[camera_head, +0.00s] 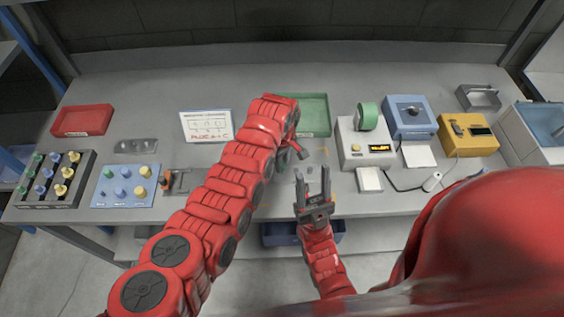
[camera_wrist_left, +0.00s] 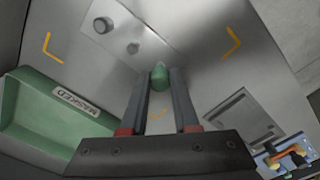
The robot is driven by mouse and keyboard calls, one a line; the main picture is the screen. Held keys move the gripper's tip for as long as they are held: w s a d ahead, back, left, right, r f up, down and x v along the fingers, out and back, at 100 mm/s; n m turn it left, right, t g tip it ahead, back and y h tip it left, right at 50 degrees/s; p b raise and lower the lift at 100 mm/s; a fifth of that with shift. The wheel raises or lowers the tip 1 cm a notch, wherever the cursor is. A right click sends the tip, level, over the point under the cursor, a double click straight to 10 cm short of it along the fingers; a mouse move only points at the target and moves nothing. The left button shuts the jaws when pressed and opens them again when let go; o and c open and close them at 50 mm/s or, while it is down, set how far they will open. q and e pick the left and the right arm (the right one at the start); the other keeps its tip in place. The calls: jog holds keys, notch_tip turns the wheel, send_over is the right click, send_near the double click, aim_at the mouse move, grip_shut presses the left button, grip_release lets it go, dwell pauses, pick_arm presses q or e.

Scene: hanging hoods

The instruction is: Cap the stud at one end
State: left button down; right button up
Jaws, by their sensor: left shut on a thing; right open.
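In the left wrist view my left gripper (camera_wrist_left: 160,85) is shut on a small green cap (camera_wrist_left: 160,76). A flat metal plate (camera_wrist_left: 150,42) lies beyond, with a larger round stud (camera_wrist_left: 103,25) and a smaller one (camera_wrist_left: 133,48) standing bare on it. The green cap is at the plate's near end; I cannot tell whether it sits over a stud there or hangs above. In the head view my left gripper (camera_head: 300,150) is small and the cap is not clear. My right gripper (camera_head: 313,184) is open and empty at the front of the bench.
A green tray (camera_head: 318,128) stands behind my left gripper. A dark rack (camera_head: 38,203) and a blue board (camera_head: 101,200) hold coloured caps at left, with a red tray (camera_head: 82,120) behind. A label machine (camera_head: 352,150), blue box (camera_head: 408,122) and yellow box (camera_head: 452,140) stand right.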

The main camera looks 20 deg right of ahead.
pick_arm(q)
jog(key=shift+f+b, duration=1.45)
jog(key=shift+f, duration=0.05)
dwell(1.1)
jog(key=c, duration=0.6)
grip_release()
jog(key=shift+r, duration=0.15)
jog(key=shift+w+r, duration=0.1)
jog(key=shift+r, duration=0.15)
notch_tip(320, 180, up, 7)
jog(key=b, duration=0.2)
jog(key=shift+b, duration=0.35)
jog(key=shift+r+p, duration=0.65)
jog(key=shift+r, duration=4.2)
